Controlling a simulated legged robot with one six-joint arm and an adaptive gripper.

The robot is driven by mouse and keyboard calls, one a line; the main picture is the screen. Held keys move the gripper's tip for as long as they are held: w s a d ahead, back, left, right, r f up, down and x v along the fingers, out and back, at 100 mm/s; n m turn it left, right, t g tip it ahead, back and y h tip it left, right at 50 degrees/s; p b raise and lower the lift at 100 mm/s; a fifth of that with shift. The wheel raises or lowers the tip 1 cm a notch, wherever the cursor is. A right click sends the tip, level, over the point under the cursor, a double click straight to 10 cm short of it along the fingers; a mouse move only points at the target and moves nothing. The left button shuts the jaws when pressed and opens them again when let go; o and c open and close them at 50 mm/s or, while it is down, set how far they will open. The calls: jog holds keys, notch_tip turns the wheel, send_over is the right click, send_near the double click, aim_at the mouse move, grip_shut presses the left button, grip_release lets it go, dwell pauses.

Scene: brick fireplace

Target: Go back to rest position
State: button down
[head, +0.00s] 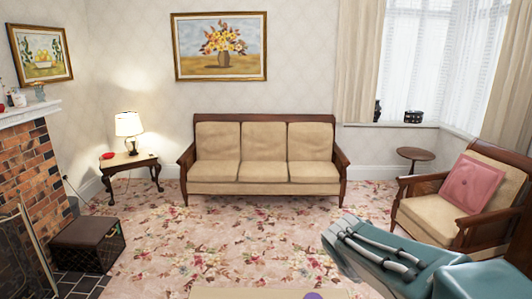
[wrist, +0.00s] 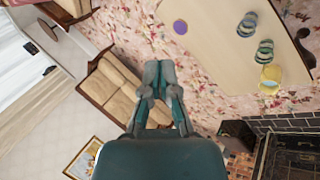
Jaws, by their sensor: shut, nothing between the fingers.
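My gripper (wrist: 158,72) shows in the wrist view with its two grey-and-teal fingers together at the tips. It is shut and empty, held in the air with nothing touching it. In the head view, part of my teal arm with grey cables comes in from the lower right, over the carpet and in front of the armchair. The fingers cannot be clearly made out there.
A pale table (wrist: 215,60) holds a purple round thing (wrist: 180,27), two dark ringed items and a yellow container (wrist: 270,77). A sofa (head: 264,155), an armchair (head: 425,212) and a dark crate (head: 88,245) stand around open carpet (head: 200,240). A brick fireplace (head: 30,165) is left.

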jog(key=s+a+r+m+y, duration=0.1)
jog(key=s+m, duration=0.3)
jog(key=s, duration=0.6)
jog(key=s+a+m+y, duration=0.3)
jog(key=s, duration=0.6)
jog(key=shift+s+a+r+m+t, duration=0.3)
jog(key=shift+s+a+r+m, duration=0.05)
jog(key=shift+r+m, duration=0.05)
